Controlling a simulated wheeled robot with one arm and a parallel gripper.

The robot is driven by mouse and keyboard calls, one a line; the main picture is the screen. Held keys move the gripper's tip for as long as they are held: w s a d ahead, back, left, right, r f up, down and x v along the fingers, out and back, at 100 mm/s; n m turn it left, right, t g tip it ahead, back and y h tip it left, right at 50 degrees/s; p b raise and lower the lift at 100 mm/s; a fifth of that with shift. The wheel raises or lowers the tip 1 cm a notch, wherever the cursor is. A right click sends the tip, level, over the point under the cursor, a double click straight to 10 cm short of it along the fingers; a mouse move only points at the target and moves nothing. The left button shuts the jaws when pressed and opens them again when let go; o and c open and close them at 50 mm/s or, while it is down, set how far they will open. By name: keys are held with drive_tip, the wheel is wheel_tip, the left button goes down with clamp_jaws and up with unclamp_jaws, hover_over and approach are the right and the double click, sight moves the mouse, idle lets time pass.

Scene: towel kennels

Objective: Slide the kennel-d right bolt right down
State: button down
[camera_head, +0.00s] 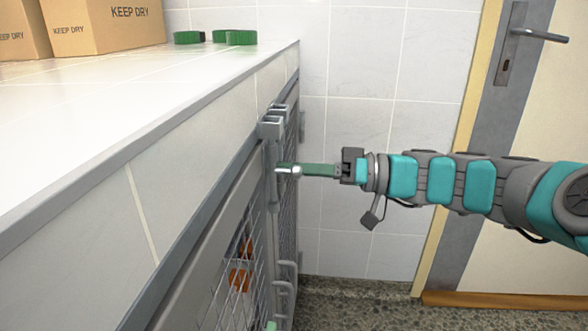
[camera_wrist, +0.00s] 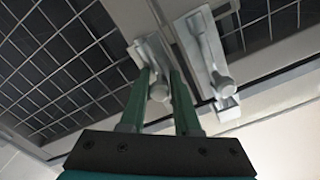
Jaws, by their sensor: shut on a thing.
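My gripper (camera_head: 285,169) reaches in from the right with its green fingers shut on the silver knob (camera_head: 294,171) of a vertical bolt. That bolt's grey housing (camera_head: 271,130) stands on the edge of a wire-mesh kennel door, just under the counter edge. In the wrist view the two fingers (camera_wrist: 161,98) flank the round bolt knob (camera_wrist: 159,92), with the pale bolt plate (camera_wrist: 150,52) behind it. A second, similar bolt (camera_wrist: 207,52) with its own knob (camera_wrist: 224,87) sits just to the right, outside the fingers. No label names the kennels.
The white tiled counter (camera_head: 130,110) fills the left, with cardboard boxes (camera_head: 105,25) and green collars or straps (camera_head: 234,37) on it. Mesh doors (camera_head: 230,270) run below. A tiled wall (camera_head: 350,60) closes the far end, and a door (camera_head: 520,100) stands at right.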

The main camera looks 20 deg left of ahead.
drive_tip(key=shift+f, duration=0.5)
drive_tip(key=c, duration=0.7)
unclamp_jaws()
drive_tip(key=shift+r, duration=0.1)
drive_tip(key=v, duration=0.8)
drive_tip(key=shift+s, duration=0.1)
